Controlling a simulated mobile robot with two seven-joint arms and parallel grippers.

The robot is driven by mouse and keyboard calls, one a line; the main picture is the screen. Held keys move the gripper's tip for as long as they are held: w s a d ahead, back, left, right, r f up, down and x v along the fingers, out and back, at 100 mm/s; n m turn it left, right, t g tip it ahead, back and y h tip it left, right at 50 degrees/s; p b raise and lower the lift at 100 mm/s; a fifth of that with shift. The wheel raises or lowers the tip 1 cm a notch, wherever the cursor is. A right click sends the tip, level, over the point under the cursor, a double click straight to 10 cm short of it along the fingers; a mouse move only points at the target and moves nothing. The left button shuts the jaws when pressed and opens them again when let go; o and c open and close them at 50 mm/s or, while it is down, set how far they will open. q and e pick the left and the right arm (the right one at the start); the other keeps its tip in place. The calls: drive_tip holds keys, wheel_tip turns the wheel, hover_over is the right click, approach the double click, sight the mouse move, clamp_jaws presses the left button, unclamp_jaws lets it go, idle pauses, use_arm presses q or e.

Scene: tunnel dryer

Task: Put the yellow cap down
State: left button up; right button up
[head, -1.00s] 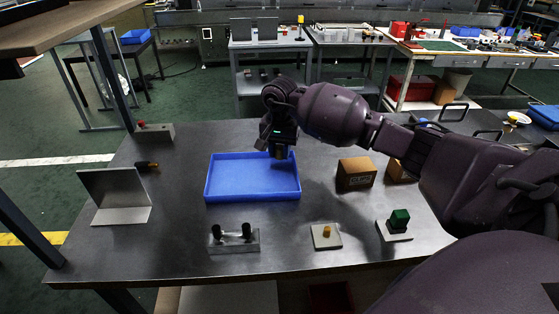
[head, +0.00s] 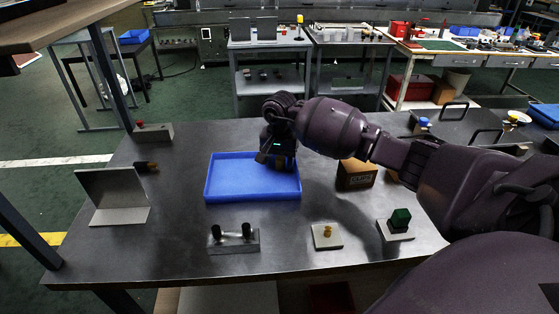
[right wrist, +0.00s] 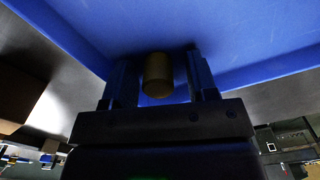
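The yellow cap (right wrist: 158,75) shows in the right wrist view as a dark yellow cylinder in shadow, against the blue tray. My right gripper (right wrist: 160,80) is open, with one finger on each side of the cap and a gap to it on both sides. In the head view my right gripper (head: 275,161) is low over the right part of the blue tray (head: 225,198) and hides the cap there. Whether the cap touches the tray floor is hard to tell. My left gripper is not in view.
A brown box (head: 356,174) stands right of the tray. In front are a metal holder with two black knobs (head: 234,242), a plate with a small yellow piece (head: 327,240) and a plate with a green block (head: 400,218). A bent metal sheet (head: 115,195) stands at left.

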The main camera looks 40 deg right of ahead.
sight(280, 158)
drive_tip(key=shift+r, duration=0.1)
drive_tip(key=shift+r, duration=0.3)
wheel_tip(280, 158, up, 12)
drive_tip(key=shift+f+p, duration=0.25)
drive_tip(key=shift+p, duration=0.15)
drive_tip(key=shift+r, duration=0.1)
